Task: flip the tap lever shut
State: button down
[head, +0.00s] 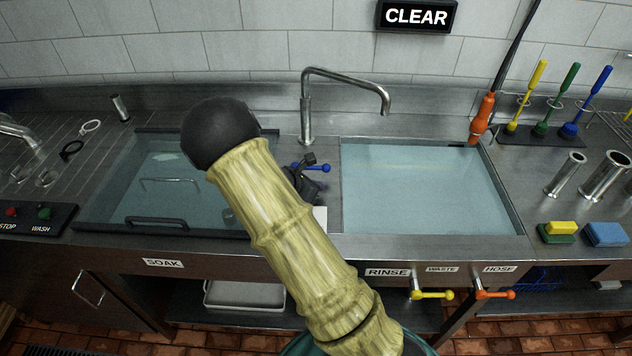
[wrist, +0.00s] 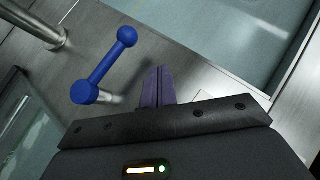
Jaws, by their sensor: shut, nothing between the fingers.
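The blue tap lever (head: 318,168) stands on the steel deck between the two basins, just in front of the tap spout (head: 306,115). In the wrist view the lever (wrist: 104,68) is a blue bar with a round knob at its upper right end and a thicker hub at its lower left end. My gripper (wrist: 157,72) is shut and empty, its dark purple fingers to the right of the lever and apart from it in the picture. In the head view my gripper (head: 308,160) is small and dark beside the lever, partly behind my arm.
The covered soak basin (head: 110,190) lies left and the water-filled rinse basin (head: 430,190) right. The spout reaches over the rinse basin's back corner. A yellow waste handle (head: 432,294) and an orange hose handle (head: 495,294) stick out from the front panel. A CLEAR sign (head: 416,16) hangs above.

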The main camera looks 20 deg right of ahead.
jog(key=s+a+r, duration=0.3)
jog(key=s+r, duration=0.3)
jog(key=s, duration=0.1)
jog(key=shift+r+b, duration=0.2)
jog(key=shift+b, duration=0.2)
jog(key=shift+s, duration=0.1)
jog(key=s+a+r+m+y, duration=0.1)
jog(key=s+a+m+y, duration=0.1)
jog(key=s+m, duration=0.3)
jog(key=s+a+r+m+g+y+p, duration=0.1)
jog(key=s+m+y, duration=0.3)
jog(key=m, duration=0.6)
jog(key=s+a+r+m+y, duration=0.2)
jog(key=s+r+m+y, duration=0.1)
jog(key=s+m, duration=0.2)
jog(key=m, duration=0.2)
jog(key=shift+s+a+m, duration=0.3)
jog(key=shift+s+a, duration=0.1)
